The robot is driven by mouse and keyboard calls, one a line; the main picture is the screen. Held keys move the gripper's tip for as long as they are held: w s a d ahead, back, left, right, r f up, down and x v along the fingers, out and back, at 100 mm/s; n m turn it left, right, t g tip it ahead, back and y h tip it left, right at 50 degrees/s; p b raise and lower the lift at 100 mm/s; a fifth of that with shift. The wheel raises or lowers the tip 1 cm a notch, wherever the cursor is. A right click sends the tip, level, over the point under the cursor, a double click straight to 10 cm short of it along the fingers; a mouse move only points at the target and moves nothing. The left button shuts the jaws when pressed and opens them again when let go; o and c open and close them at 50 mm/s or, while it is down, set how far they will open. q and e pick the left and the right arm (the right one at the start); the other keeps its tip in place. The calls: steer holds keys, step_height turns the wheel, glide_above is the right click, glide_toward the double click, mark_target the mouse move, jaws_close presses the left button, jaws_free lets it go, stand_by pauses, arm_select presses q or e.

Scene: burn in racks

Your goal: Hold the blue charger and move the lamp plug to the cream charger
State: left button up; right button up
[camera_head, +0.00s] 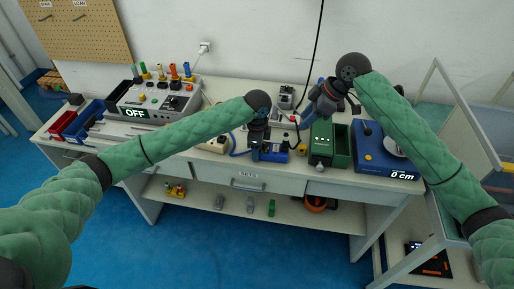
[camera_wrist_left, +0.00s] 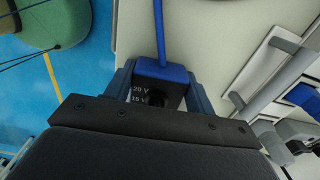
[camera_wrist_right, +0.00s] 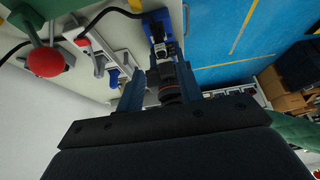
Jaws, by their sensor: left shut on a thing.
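The blue charger (camera_head: 272,153) sits at the front edge of the bench. My left gripper (camera_head: 258,148) is shut on it; the left wrist view shows the blue charger (camera_wrist_left: 162,72) between the fingers, with voltage markings and a blue cable. My right gripper (camera_head: 308,118) is above and right of it. A silver part (camera_wrist_right: 163,48) lies beyond, toward a blue block. A cream block (camera_head: 215,145), probably the cream charger, lies left of the blue charger.
A green box (camera_head: 322,143) and a blue scale-like unit (camera_head: 372,155) stand to the right. A grey unit reading OFF (camera_head: 160,100) and red and blue bins (camera_head: 88,114) stand left. A black cable (camera_head: 318,45) hangs from above. A red knob (camera_wrist_right: 45,62) shows in the right wrist view.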

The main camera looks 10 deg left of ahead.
stand_by(0.3)
steer(key=shift+o, duration=0.6)
steer(key=m+h, duration=0.4)
steer(key=m, duration=0.2)
glide_above(286, 134)
steer(key=shift+s+d+r, duration=0.1)
steer(key=shift+d+r, duration=0.2)
steer(key=shift+r, duration=0.05)
steer(key=shift+a+m+h, duration=0.25)
steer(key=shift+m+h, duration=0.65)
steer(key=shift+m, duration=0.3)
step_height(286, 134, down, 12)
steer(key=shift+r, duration=0.1)
